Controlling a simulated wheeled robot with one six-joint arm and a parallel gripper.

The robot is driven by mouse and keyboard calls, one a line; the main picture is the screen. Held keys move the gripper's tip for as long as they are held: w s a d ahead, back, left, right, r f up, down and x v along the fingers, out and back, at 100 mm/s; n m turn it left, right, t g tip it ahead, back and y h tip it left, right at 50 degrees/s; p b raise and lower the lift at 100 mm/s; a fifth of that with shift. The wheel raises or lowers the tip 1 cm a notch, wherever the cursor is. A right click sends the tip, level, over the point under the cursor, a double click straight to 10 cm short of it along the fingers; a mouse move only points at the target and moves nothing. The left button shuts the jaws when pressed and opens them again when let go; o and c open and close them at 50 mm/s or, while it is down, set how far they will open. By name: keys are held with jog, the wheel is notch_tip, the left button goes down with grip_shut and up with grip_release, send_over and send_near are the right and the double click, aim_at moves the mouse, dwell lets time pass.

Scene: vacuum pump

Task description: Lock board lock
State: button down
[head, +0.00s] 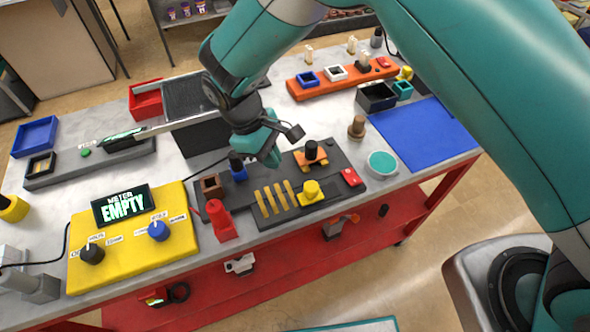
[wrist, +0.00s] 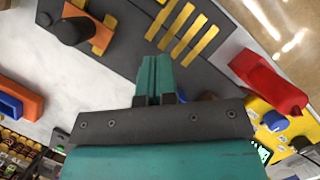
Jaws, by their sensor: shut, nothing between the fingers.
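The dark grey board (head: 335,180) lies near the front edge of the table and carries several parts. An orange piece with a black knob (head: 311,152) sits at its back; it also shows at the upper left of the wrist view (wrist: 102,40). A yellow piece with a knob (head: 311,192) and several yellow strips (head: 272,199) are at its front. I cannot tell which part is the board lock. My gripper (head: 270,157) is above the board, left of the orange piece, and empty. Its fingers are together in the wrist view (wrist: 154,72), pointing toward the yellow strips.
A red upright part (head: 221,221) stands left of the strips. The yellow meter box (head: 135,240) reads "EMPTY". A blue mat (head: 422,133), a teal-topped cup (head: 382,164) and a brown peg (head: 357,127) are to the right. An orange tray (head: 335,80) lies behind.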

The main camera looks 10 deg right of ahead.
aim_at(295, 193)
jog(key=p+x, duration=0.1)
jog(key=x, duration=0.2)
jog(key=shift+s+d+f, duration=0.15)
jog(key=shift+d+f, duration=0.05)
jog(key=shift+s+d+p, duration=0.3)
jog(key=shift+d+p, duration=0.2)
jog(key=shift+d, duration=0.05)
jog(key=shift+s+d+p, duration=0.3)
jog(key=shift+d+p, duration=0.2)
jog(key=shift+d, duration=0.05)
jog(key=shift+s+d+f, duration=0.25)
jog(key=shift+s+d, duration=0.05)
jog(key=shift+d, duration=0.3)
